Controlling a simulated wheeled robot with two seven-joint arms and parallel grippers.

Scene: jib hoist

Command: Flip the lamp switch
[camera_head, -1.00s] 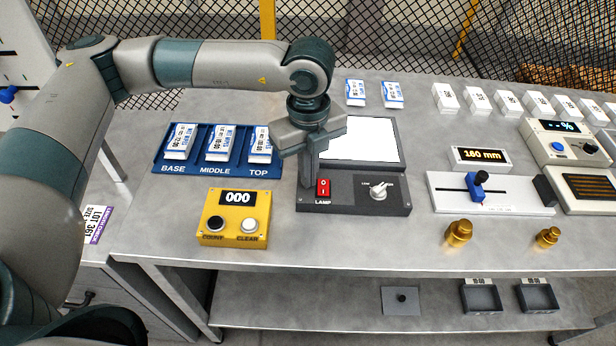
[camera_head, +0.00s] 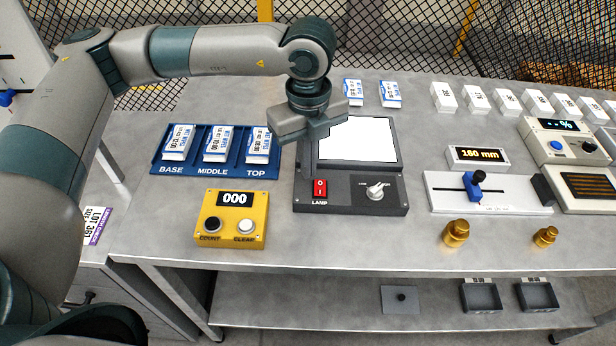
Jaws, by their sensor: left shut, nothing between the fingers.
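The lamp switch (camera_head: 320,188) is a small red rocker marked 0 and I, above the word LAMP on a dark control box (camera_head: 345,200). Which side of the rocker is pressed is too small to tell. A bright white panel (camera_head: 358,140) lies behind the box's front strip, partly covered by my gripper. My left gripper (camera_head: 310,166) is shut and empty, pointing down just behind and above the switch, apart from it as far as I can see. My right gripper is not in view.
A rotary knob (camera_head: 375,190) is right of the switch. A yellow counter box (camera_head: 232,228) reads 000 at the front left. A blue tray (camera_head: 158,166) holds white blocks. A slider unit (camera_head: 440,197) and brass knobs (camera_head: 456,232) stand to the right.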

